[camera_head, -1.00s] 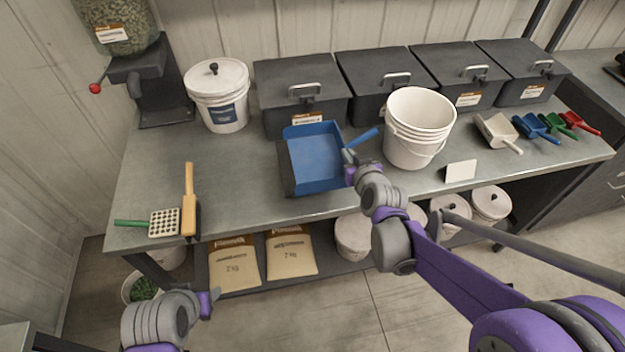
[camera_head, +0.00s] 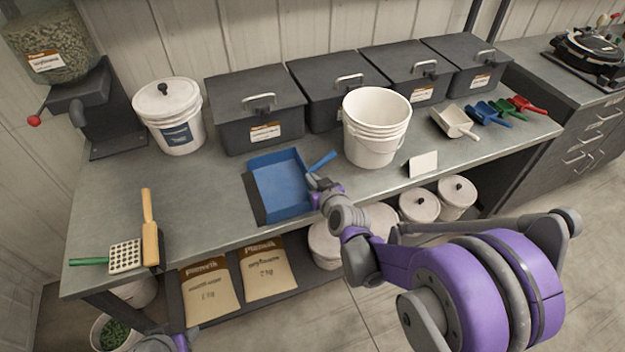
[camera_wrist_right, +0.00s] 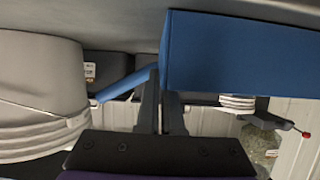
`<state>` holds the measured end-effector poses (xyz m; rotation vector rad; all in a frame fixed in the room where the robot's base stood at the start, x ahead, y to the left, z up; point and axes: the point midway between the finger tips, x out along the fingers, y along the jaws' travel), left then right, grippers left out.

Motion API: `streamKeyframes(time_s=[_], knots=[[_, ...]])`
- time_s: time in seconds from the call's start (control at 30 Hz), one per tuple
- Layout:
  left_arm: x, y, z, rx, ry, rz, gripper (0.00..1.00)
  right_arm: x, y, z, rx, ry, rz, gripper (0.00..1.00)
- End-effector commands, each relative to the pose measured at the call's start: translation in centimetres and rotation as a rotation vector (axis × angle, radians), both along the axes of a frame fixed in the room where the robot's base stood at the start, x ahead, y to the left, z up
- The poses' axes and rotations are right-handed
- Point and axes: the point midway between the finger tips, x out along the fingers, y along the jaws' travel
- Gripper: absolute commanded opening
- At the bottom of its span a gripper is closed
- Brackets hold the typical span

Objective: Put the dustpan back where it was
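The blue dustpan (camera_head: 280,185) is at the front middle of the bench, its open side up and its handle (camera_head: 322,161) pointing up and right towards the white bucket (camera_head: 376,128). My right gripper (camera_head: 315,182) is at the handle side of the pan. In the right wrist view, its fingers (camera_wrist_right: 161,95) stand close together on either side of the dustpan's (camera_wrist_right: 240,60) end wall by the handle (camera_wrist_right: 128,86); the pan partly hides one finger. I cannot tell if the pan touches the bench. Only a sliver of my left gripper (camera_head: 190,332) shows at the bottom edge.
Dark lidded boxes (camera_head: 255,108) line the back of the bench. A lidded white bucket (camera_head: 169,117) is at left. Scoops (camera_head: 490,115) and a white card (camera_head: 422,163) are at right. A brush (camera_head: 149,230) and a green-handled tool (camera_head: 124,256) lie front left. Bare bench lies left of the pan.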

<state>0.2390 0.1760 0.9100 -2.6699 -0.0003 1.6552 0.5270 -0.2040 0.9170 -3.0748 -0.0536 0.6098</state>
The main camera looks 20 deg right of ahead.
Motion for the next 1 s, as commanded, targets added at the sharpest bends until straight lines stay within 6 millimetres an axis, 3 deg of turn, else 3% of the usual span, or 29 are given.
streamKeyframes(time_s=[0.23,0.43,0.77,1.0], knots=[[-0.1,0.0,-0.2,0.000,0.001,0.000,0.55,0.0,0.0,-0.2,0.001,0.000,0.000,0.00],[0.0,0.0,-0.2,0.000,0.001,0.000,0.55,0.0,0.0,-0.2,0.000,0.000,0.000,0.33],[0.0,0.0,0.1,0.000,-0.001,0.000,0.55,0.0,0.0,0.2,0.000,-0.001,0.000,0.33],[0.1,0.0,0.3,0.000,-0.002,0.000,0.55,-3.1,-0.1,1.4,0.001,-0.001,-0.001,0.33]])
